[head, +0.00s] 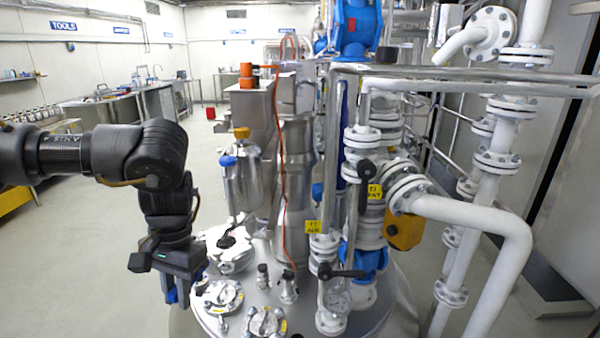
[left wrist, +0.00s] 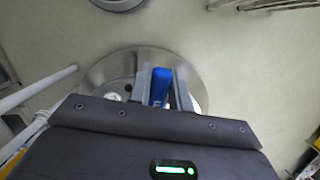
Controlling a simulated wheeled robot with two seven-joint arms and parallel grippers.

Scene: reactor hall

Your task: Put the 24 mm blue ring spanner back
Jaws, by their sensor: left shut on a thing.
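My left gripper (head: 182,290) points down at the left edge of the steel reactor lid. It is shut on a blue thing, which I take to be the blue ring spanner (left wrist: 160,86). In the left wrist view the blue part stands between the grey fingers, above the round steel vessel (left wrist: 112,70). In the head view only a little blue (head: 171,296) shows at the fingers. The spanner's ring end and size marking cannot be made out. My right gripper is not in view.
White flanged pipes (head: 500,225) fill the right side. A TOOLS sign (head: 63,25) hangs on the far left wall above benches (head: 100,108). The floor (head: 80,250) at the left is clear.

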